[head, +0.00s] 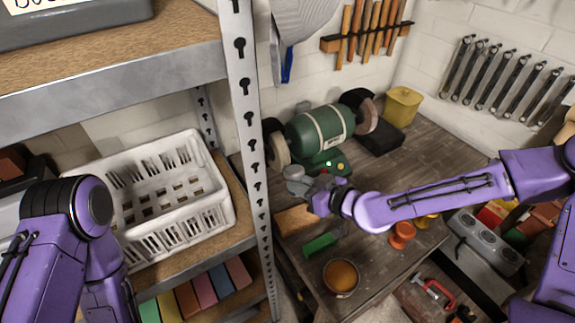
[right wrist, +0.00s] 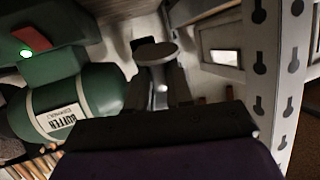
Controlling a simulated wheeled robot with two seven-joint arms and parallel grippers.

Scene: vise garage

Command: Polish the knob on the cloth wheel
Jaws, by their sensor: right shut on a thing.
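The green buffer (head: 318,130) stands at the back of the workbench, with a lit green light on its base. A pale cloth wheel (head: 277,150) is on its left end and a darker wheel (head: 363,115) on its right. My right gripper (head: 308,185) is in front of the buffer, shut on the grey metal knob (head: 295,172). In the right wrist view the knob (right wrist: 155,54) shows a round flat head on a stem, with the buffer (right wrist: 75,105) to its left. The knob appears apart from the cloth wheel. My left arm shows, but its gripper is out of view.
A white basket (head: 160,195) sits on the shelf at left, behind a perforated metal post (head: 250,130). A yellow container (head: 402,105) stands behind right.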

